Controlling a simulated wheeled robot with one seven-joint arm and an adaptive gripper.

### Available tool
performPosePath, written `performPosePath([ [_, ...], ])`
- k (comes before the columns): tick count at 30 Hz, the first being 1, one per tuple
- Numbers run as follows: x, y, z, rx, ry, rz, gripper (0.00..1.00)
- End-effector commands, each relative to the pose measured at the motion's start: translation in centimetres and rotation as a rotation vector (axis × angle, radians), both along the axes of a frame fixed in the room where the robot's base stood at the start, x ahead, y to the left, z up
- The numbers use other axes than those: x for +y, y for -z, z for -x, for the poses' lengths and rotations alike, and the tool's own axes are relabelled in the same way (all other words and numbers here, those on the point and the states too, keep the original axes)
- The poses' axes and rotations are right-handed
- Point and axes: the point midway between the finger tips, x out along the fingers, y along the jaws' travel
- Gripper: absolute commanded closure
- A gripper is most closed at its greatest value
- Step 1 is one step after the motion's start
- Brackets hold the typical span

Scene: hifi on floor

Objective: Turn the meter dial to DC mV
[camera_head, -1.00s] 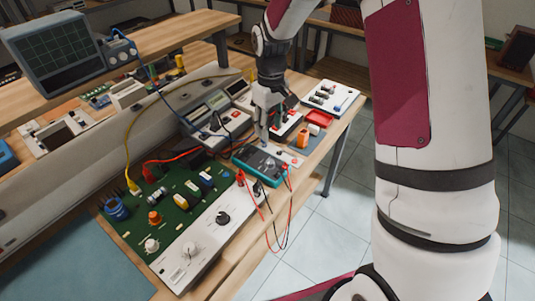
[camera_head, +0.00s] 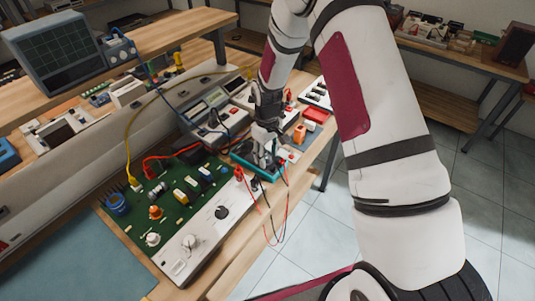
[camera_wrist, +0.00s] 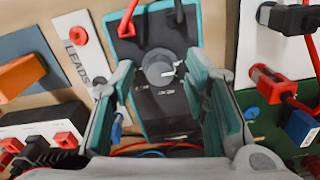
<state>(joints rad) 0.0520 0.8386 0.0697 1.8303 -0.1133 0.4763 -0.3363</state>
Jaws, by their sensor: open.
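The multimeter (camera_head: 244,165) is teal with a dark face and lies on the bench; my gripper covers much of it in the head view. In the wrist view the meter (camera_wrist: 165,112) fills the middle. Its round grey dial (camera_wrist: 158,67) has a white mark pointing toward the right of the picture. The face labels are too small to read. My gripper (camera_head: 264,160) is over the meter, fingers downward. In the wrist view its fingers (camera_wrist: 162,80) are spread, one on each side of the dial, with gaps between. Whether they touch the meter's case, I cannot tell.
Red and black leads (camera_head: 276,210) hang over the bench's front edge; a red lead (camera_wrist: 128,18) plugs in beside the dial. A green circuit board (camera_head: 178,205) is left of the meter. An orange block (camera_wrist: 20,75) and a LEADS plate (camera_wrist: 83,50) lie close by.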

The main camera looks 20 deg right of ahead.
Motion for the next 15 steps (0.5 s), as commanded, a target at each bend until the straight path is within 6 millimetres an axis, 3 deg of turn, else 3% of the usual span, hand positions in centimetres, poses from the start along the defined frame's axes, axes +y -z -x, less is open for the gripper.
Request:
performPosePath([
  [7,0.00,0.09,-0.01,0.000,0.000,0.000,0.58],
  [13,0.00,0.08,0.00,0.000,0.000,0.000,1.00],
  [15,0.00,0.08,0.01,0.000,0.000,0.000,1.00],
])
